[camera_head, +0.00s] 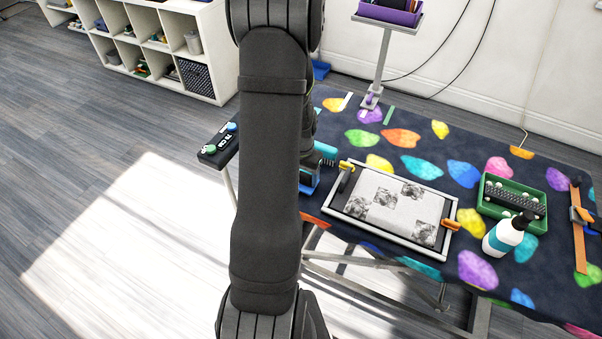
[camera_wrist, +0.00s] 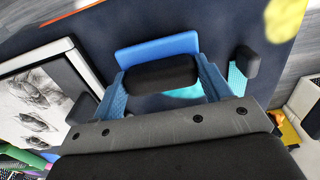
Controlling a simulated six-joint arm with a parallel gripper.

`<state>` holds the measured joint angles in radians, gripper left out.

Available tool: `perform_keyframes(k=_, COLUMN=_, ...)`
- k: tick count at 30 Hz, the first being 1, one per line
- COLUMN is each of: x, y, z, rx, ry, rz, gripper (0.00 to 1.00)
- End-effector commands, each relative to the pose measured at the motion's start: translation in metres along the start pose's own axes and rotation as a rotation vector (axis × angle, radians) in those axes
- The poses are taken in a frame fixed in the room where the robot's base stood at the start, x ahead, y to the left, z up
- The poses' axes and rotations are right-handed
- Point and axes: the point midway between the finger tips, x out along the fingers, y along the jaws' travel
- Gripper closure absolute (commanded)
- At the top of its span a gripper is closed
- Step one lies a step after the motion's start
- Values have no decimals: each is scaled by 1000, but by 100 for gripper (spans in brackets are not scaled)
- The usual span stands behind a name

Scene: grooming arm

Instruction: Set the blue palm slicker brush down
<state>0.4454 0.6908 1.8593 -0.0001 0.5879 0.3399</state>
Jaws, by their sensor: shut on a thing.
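The blue palm slicker brush (camera_wrist: 158,47) is in my gripper (camera_wrist: 162,80) in the wrist view. It shows a blue plate and a black pad, with a gripper finger on either side. In the head view a part of the brush (camera_head: 310,186) shows at the right edge of my arm, left of the framed tray.
A framed tray (camera_head: 352,227) with a patterned sheet is right of the brush. A teal item (camera_head: 325,150) lies close behind the brush. A green tray (camera_head: 488,211) and a white bottle (camera_head: 503,238) stand farther right. A post (camera_head: 380,65) rises at the back.

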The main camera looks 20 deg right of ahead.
Motion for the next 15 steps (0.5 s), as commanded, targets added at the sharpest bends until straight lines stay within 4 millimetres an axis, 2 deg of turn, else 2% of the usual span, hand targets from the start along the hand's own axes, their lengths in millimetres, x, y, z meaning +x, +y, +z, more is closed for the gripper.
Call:
perform_keyframes(k=1, x=1, y=0, z=0, rx=0, ry=-1, rz=0, gripper=25)
perform_keyframes(k=4, x=1, y=0, z=0, rx=0, ry=0, rz=0, gripper=8)
perform_keyframes(k=15, x=-4, y=0, z=0, rx=0, ry=1, rz=-1, gripper=8)
